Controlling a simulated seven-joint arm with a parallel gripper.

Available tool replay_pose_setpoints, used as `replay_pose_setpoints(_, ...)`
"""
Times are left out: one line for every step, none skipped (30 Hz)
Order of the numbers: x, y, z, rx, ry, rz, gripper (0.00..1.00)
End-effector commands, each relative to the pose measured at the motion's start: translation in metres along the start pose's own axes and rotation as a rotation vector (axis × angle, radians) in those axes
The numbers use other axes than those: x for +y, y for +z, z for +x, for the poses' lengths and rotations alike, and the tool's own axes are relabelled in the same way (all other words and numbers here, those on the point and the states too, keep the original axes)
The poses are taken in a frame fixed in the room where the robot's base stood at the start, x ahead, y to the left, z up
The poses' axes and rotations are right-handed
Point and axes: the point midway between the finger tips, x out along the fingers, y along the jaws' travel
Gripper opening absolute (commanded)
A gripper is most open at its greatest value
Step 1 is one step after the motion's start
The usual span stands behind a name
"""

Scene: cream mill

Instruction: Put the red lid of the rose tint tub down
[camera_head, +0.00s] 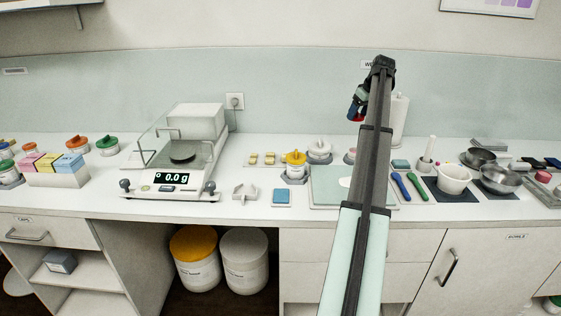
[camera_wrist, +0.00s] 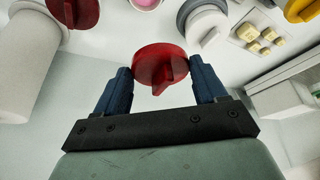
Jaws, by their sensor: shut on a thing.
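My gripper (camera_wrist: 160,88) is shut on a red lid (camera_wrist: 162,66), with a dark blue finger on each side of it. In the head view my gripper (camera_head: 357,106) is raised above the back of the counter, and the red lid (camera_head: 352,114) shows at its lower end. In the wrist view a round pink surface in a pale rim, seemingly an open tub (camera_wrist: 147,3), is cut by the top edge. A second red, knobbed thing (camera_wrist: 76,10) lies left of it. My arm hides the counter behind it in the head view.
A white paper roll (camera_head: 399,122) stands right of my arm. A white-lidded tub (camera_head: 319,150) and a yellow-lidded tub (camera_head: 295,167) stand to the left. A pale green board (camera_head: 325,188) lies in front, mostly bare. The scale (camera_head: 178,172) stands further left.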

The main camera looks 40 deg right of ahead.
Motion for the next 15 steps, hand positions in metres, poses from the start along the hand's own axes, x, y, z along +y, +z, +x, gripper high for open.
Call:
replay_pose_setpoints(-0.010,-0.010,0.004,0.000,-0.006,-0.015,0.43)
replay_pose_setpoints(-0.017,-0.016,0.007,0.000,-0.010,-0.024,0.43)
replay_pose_setpoints(-0.026,-0.026,0.012,0.000,-0.016,-0.038,0.43)
replay_pose_setpoints(-0.035,-0.033,0.016,0.000,-0.021,-0.050,0.43)
replay_pose_setpoints(-0.044,-0.041,0.020,0.000,-0.026,-0.063,0.43)
replay_pose_setpoints(-0.057,-0.051,0.025,0.000,-0.033,-0.080,0.43)
replay_pose_setpoints(-0.068,-0.058,0.030,0.000,-0.039,-0.093,0.43)
replay_pose_setpoints(-0.078,-0.065,0.034,0.000,-0.045,-0.106,0.43)
replay_pose_setpoints(-0.093,-0.073,0.040,0.000,-0.052,-0.124,0.43)
replay_pose_setpoints(-0.104,-0.079,0.044,-0.001,-0.057,-0.136,0.43)
replay_pose_setpoints(-0.116,-0.085,0.048,-0.001,-0.063,-0.150,0.43)
replay_pose_setpoints(-0.131,-0.091,0.054,-0.001,-0.070,-0.167,0.43)
replay_pose_setpoints(-0.143,-0.096,0.058,-0.001,-0.075,-0.180,0.43)
replay_pose_setpoints(-0.155,-0.099,0.061,-0.001,-0.080,-0.192,0.43)
replay_pose_setpoints(-0.171,-0.105,0.067,-0.001,-0.088,-0.210,0.43)
